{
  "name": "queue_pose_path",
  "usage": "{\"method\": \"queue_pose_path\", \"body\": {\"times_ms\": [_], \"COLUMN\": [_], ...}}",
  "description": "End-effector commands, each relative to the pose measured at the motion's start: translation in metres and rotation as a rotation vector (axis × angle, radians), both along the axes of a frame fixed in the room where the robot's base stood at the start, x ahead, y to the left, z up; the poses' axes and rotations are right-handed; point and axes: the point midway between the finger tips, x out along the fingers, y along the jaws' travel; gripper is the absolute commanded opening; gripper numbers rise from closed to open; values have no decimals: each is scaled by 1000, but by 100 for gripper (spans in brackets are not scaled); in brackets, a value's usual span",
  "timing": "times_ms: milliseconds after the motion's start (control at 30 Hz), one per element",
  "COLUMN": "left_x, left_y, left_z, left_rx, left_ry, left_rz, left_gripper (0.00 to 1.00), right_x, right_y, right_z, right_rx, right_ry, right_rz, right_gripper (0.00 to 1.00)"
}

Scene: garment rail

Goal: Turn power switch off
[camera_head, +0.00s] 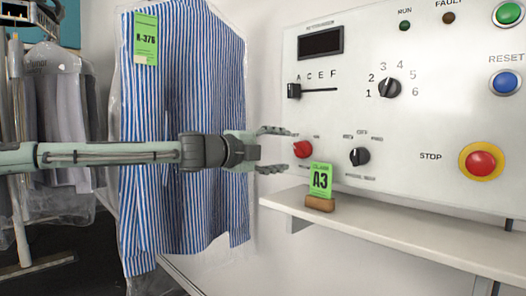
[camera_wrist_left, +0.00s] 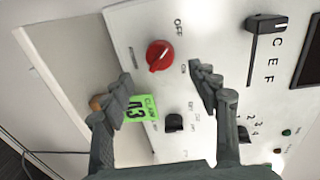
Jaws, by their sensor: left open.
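The red rotary knob (camera_head: 302,149) is on the lower left of the white control panel (camera_head: 420,130). In the left wrist view the red knob (camera_wrist_left: 160,55) has an OFF label above right of it and an ON label below right; its ridge runs diagonally, and I cannot tell surely which label it selects. My left gripper (camera_head: 279,150) is open, its fingers spread above and below the knob's level in the head view. In the left wrist view the gripper (camera_wrist_left: 163,78) shows the knob beyond and between its fingertips, apparently untouched. My right gripper is not in view.
A green A3 card (camera_head: 320,178) in a wooden stand sits on the white shelf (camera_head: 400,237) close below the knob. A black selector (camera_head: 360,157) is to its right, and a red stop button (camera_head: 481,163) farther right. A striped shirt (camera_head: 180,215) hangs behind my arm.

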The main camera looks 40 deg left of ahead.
Motion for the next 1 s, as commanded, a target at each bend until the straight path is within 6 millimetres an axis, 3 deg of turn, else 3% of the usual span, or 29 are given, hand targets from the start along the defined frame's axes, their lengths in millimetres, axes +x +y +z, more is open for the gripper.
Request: {"method": "queue_pose_path", "body": {"times_ms": [500, 1000], "left_x": [-50, -56], "left_y": [4, 5], "left_z": [6, 5], "left_rx": [3, -1], "left_ry": [-2, 0], "left_rz": [0, 1], "left_gripper": [60, 60], "right_x": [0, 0], "right_y": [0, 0], "right_z": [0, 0], "right_rx": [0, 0], "right_ry": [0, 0], "right_rz": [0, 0], "right_gripper": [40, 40]}}
